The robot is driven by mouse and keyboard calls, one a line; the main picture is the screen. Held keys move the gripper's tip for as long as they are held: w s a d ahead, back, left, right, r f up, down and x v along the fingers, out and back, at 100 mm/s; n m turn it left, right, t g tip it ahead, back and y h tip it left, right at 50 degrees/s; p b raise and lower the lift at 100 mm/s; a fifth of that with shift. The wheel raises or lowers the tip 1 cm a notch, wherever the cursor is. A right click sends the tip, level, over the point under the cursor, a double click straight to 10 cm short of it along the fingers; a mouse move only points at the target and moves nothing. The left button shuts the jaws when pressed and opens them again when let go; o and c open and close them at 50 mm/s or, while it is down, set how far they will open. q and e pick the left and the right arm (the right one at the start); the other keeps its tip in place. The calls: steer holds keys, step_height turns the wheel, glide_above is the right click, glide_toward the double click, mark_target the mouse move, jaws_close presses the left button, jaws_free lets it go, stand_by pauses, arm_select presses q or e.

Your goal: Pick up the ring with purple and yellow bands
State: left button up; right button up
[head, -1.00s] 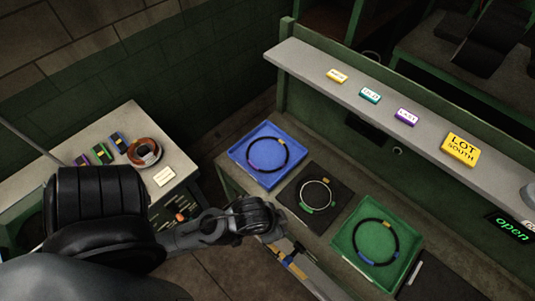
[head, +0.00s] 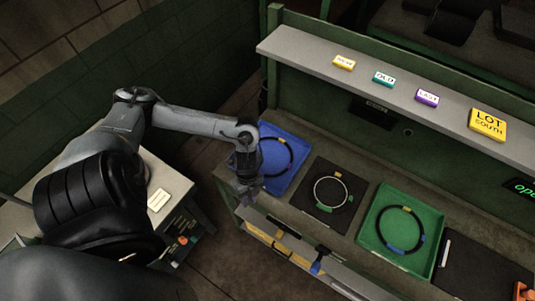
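A black ring (head: 291,160) lies in the blue tray (head: 296,133). A yellow band shows at its upper right; its left part is hidden behind my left arm. In the earlier view a purple band shows on its left side. My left gripper (head: 248,190) points down at the tray's left front edge, left of the ring. Its fingers are small and dark, so whether they are open is unclear. No ring is seen in it. My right gripper is not in view.
A pale ring (head: 316,192) with orange and green bands lies on a black mat (head: 308,172). A black ring (head: 419,220) with yellow and blue bands lies in a green tray (head: 372,238). A grey shelf (head: 305,52) with labels runs behind. An orange object (head: 524,291) shows at lower right.

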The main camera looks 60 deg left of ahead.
arm_select(q)
steer(key=w+a+r+t+y, duration=0.1)
steer(key=w+a+r, duration=0.1)
steer(key=w+a, duration=0.15)
steer(key=w+a+r+y+b, duration=0.1)
steer(key=w+a, duration=0.1)
steer(key=a, duration=0.3)
steer(key=w+a+r+t+y, duration=0.1)
steer(key=w+a+r, duration=0.1)
steer(key=a, duration=0.2)
step_height(320, 180, down, 4)
steer(key=shift+s+a+f+p, duration=0.1)
steer(key=shift+a+f+p, duration=0.15)
steer(key=shift+f, duration=0.85)
steer(key=shift+s+a+f+p, duration=0.1)
steer(key=shift+a+f+p, duration=0.15)
steer(key=shift+f, duration=1.6)
jaws_close()
steer(key=shift+w, duration=0.1)
